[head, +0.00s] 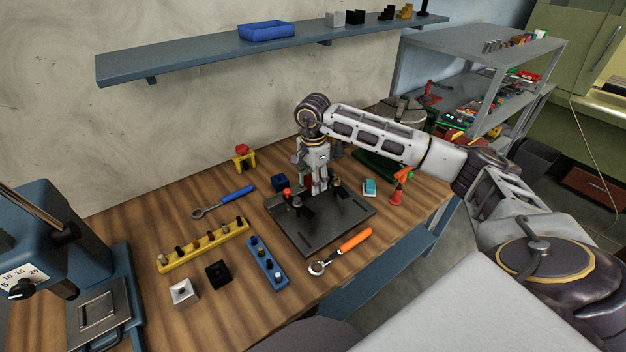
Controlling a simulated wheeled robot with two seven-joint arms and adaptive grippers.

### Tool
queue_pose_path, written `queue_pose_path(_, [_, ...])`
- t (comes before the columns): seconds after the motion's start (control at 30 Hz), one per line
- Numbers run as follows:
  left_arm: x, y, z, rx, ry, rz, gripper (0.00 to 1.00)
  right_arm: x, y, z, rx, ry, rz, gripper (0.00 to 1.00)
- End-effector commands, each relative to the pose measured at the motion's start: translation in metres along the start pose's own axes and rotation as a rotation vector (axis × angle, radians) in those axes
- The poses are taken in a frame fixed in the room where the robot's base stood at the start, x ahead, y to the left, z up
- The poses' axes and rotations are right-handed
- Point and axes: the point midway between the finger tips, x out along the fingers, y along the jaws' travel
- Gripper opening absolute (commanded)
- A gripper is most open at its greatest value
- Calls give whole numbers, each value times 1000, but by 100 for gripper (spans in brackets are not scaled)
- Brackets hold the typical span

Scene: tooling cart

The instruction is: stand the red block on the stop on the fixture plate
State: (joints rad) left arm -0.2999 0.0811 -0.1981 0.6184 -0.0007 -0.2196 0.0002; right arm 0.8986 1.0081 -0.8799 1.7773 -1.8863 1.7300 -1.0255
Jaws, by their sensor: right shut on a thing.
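The dark fixture plate (318,232) lies on the wooden bench in the middle of the head view. Small dark fittings stand on it, one with an orange-red tip (287,192) at its left. My right gripper (320,188) points down over the back part of the plate. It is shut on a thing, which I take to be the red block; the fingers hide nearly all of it. I cannot tell whether the block touches the stop, and I cannot make out the stop clearly among the fittings. My left gripper is out of view.
A blue-handled wrench (236,194), a yellow rail (204,245), a blue rail (267,262) and an orange-handled ratchet (354,240) lie around the plate. A red screwdriver-like tool (397,193) and a teal block (369,187) stand right. A blue press (62,240) stands left.

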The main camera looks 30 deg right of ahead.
Motion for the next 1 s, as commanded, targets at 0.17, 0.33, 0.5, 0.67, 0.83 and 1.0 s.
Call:
queue_pose_path(0.17, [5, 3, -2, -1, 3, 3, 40, 9, 0, 0, 0, 0, 0, 13])
queue_pose_path(0.33, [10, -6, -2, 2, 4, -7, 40, 19, 0, 0, 0, 0, 0, 13])
queue_pose_path(0.5, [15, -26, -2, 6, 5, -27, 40, 29, 0, 0, 0, 0, 1, 13])
queue_pose_path(0.67, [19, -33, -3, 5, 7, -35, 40, 38, 0, 0, 0, 0, 0, 13])
queue_pose_path(0.83, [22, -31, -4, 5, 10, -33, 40, 43, 0, 0, 0, 0, -1, 13])
queue_pose_path(1.0, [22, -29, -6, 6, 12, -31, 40, 45, 0, 0, 0, 0, -1, 13])
